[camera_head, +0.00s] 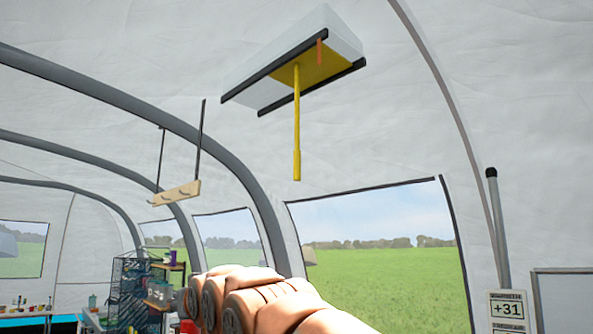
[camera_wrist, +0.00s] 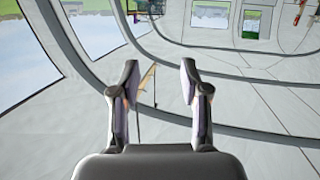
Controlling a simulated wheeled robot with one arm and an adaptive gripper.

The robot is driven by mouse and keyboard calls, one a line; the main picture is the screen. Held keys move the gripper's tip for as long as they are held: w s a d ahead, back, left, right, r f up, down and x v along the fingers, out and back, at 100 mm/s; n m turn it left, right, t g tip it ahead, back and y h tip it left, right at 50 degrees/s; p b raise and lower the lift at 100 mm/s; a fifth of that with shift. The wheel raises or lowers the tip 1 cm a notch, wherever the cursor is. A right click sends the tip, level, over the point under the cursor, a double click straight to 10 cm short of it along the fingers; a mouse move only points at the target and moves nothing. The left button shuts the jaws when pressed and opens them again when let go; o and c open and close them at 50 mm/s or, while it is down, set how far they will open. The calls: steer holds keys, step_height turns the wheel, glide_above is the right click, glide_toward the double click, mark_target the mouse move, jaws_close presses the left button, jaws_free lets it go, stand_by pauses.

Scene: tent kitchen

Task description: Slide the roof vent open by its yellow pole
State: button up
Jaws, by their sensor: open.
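The roof vent (camera_head: 345,36) is a pale box high in the tent roof, with two black rails along its underside. A yellow panel (camera_head: 318,66) sits between the rails, toward their right part, with a white panel to its left. A small orange mark (camera_head: 320,52) stands near the far rail. The yellow pole (camera_head: 297,130) hangs straight down from the yellow panel, with a thicker lower end. My gripper (camera_wrist: 159,72) shows in the wrist view, open and empty, its two fingers well apart. I cannot make out the pole or vent in that view. In the head view only my arm shows, below the pole.
A wooden rack (camera_head: 177,194) hangs from two dark straps at the left; it shows far beyond my fingers in the wrist view (camera_wrist: 147,78). Dark curved tent ribs (camera_head: 225,138) cross the roof. Shelving (camera_head: 135,285) stands lower left. Air around the pole looks clear.

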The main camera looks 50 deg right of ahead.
steer(key=s+d+r+m+t+h+b, duration=0.1)
steer(key=d+r+t+h, duration=0.1)
steer(key=d+r, duration=0.4)
steer(key=s+d+r+m+t+h+b, duration=0.1)
steer(key=d+r+t+h+b, duration=0.2)
steer(key=r, duration=0.6)
steer(key=m+t+h, duration=0.2)
steer(key=m+h, duration=0.1)
steer(key=h, duration=0.4)
glide_toward(298, 159)
steer(key=x, duration=0.4)
steer(key=p+x, duration=0.4)
steer(key=shift+r+p, duration=0.3)
steer(key=shift+p, duration=0.05)
steer(key=shift+p+x, duration=1.45)
steer(key=shift+p, duration=0.1)
steer(key=shift+w+d+f, duration=0.1)
steer(key=shift+w+f, duration=0.05)
steer(key=shift+f, duration=0.05)
jaws_close()
